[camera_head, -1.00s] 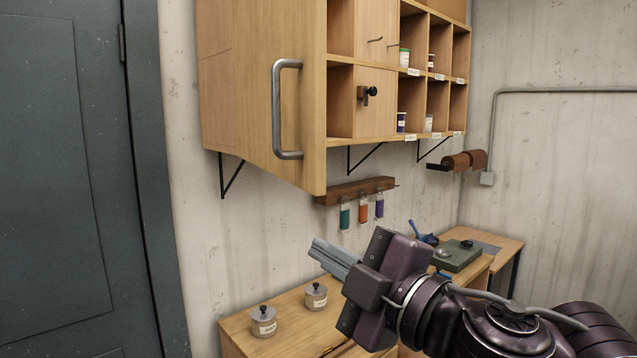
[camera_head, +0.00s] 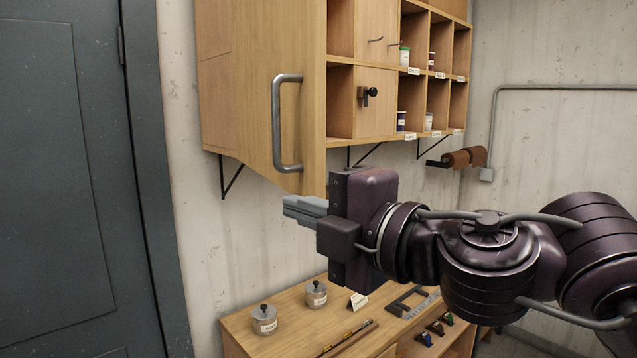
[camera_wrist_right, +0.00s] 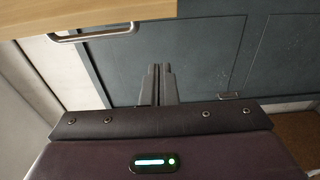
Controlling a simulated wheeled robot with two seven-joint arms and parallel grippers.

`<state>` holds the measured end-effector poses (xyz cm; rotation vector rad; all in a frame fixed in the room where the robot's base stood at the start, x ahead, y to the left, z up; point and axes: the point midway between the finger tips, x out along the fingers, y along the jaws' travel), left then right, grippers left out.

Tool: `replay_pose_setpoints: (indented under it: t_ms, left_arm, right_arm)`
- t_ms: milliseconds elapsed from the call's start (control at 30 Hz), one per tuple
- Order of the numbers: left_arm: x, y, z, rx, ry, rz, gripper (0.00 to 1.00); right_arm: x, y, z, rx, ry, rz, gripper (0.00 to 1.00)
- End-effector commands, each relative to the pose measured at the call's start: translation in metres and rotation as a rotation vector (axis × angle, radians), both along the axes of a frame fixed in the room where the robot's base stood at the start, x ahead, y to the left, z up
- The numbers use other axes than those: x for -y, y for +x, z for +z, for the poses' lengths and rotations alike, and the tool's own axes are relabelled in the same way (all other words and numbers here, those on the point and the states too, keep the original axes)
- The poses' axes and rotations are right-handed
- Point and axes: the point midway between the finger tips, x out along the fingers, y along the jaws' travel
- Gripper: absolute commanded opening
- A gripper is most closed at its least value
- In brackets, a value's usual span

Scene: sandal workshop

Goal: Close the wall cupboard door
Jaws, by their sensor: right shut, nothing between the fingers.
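The wall cupboard (camera_head: 215,100) hangs on the concrete wall. Its wooden door (camera_head: 302,60) stands open, swung out at the left of the compartments, with its free edge toward me. The door carries a grey bar handle (camera_head: 276,125). My right gripper (camera_head: 288,207) is shut and empty, pointing left just below the door's bottom edge and the handle's lower end. In the right wrist view, the shut fingers (camera_wrist_right: 158,84) show with the handle (camera_wrist_right: 95,33) and door (camera_wrist_right: 75,12) above left, apart from the fingers. My left gripper is not in view.
Below is a wooden bench (camera_head: 285,310) with two lidded tins (camera_head: 265,320), a small card and tools. Open compartments (camera_head: 411,60) hold small jars. A rack with brown rolls (camera_head: 463,158) is right. A dark grey door (camera_head: 60,180) stands at left.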

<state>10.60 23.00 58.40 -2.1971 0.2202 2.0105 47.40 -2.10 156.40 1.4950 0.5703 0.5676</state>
Motion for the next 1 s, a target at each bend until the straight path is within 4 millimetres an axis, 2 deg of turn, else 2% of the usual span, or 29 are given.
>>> replay_pose_setpoints:
  t_ms: [33, 133, 233, 400, 1000]
  left_arm:
    - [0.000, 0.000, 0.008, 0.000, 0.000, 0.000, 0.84]
    - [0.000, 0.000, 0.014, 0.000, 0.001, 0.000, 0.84]
    - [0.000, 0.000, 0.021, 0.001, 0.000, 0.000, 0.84]
    - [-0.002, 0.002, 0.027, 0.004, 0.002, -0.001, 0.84]
    - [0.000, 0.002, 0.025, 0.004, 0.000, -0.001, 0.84]
  right_arm:
    - [-0.008, 0.008, 0.003, -0.006, 0.001, 0.002, 0.00]
    - [-0.019, 0.021, 0.002, -0.005, 0.001, 0.000, 0.00]
    - [-0.003, 0.028, 0.001, -0.004, -0.001, -0.007, 0.00]
    - [0.013, 0.034, 0.000, -0.002, -0.001, -0.004, 0.00]
    - [0.024, 0.036, -0.001, 0.002, 0.001, -0.001, 0.00]
